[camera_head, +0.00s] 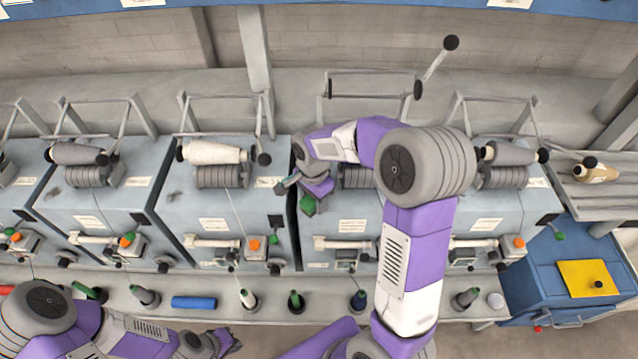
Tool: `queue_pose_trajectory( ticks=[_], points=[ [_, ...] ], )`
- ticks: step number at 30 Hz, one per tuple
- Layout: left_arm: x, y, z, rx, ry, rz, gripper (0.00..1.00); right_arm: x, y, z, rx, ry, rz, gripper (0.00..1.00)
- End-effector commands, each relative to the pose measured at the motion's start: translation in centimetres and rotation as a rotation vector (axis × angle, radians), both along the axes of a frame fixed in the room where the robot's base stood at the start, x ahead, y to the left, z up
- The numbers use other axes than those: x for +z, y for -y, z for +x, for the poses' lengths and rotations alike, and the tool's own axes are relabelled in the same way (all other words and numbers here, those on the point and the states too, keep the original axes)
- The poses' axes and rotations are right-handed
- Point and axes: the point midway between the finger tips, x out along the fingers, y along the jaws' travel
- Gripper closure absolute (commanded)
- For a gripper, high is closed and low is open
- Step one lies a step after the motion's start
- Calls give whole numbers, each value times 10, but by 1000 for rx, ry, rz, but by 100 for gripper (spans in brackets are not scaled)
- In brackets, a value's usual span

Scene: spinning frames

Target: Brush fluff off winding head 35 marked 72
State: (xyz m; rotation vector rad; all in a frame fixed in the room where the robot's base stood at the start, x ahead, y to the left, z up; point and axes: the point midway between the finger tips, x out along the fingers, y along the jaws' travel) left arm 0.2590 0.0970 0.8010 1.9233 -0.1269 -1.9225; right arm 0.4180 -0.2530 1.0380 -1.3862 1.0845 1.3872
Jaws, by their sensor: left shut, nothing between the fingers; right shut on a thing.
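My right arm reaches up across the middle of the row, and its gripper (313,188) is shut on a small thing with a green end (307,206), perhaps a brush. The number plates are too small to read, so I cannot tell which head is 35 or 72. My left gripper (228,344) is shut and empty, low in front of the ledge.
Neighbouring heads hold a white package (215,153) and grey packages (78,154). The front ledge (330,308) bears several bobbins and a blue cylinder (194,302). A blue cabinet (535,290) with a yellow sheet (588,279) stands at right. A raised lever with a black knob (451,42) sticks up behind my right arm.

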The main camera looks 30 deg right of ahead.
Motion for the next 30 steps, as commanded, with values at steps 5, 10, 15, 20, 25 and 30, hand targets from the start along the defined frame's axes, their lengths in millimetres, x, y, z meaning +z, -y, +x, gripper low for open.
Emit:
queue_pose_trajectory(
  ticks=[5,10,15,20,25,30],
  points=[
    [19,0,1,0,2,0,100,31,0,1,-1,3,1,80],
    [31,0,1,0,2,0,100,47,0,1,1,4,1,80],
    [43,0,1,0,2,0,100,62,-1,1,2,4,1,80],
    [53,0,0,-1,1,0,100,76,-1,1,2,3,1,80],
    [57,0,0,-1,1,0,100,81,-1,1,3,3,1,80],
    [56,0,0,0,1,0,100,80,-1,1,3,3,1,80]
  ],
)
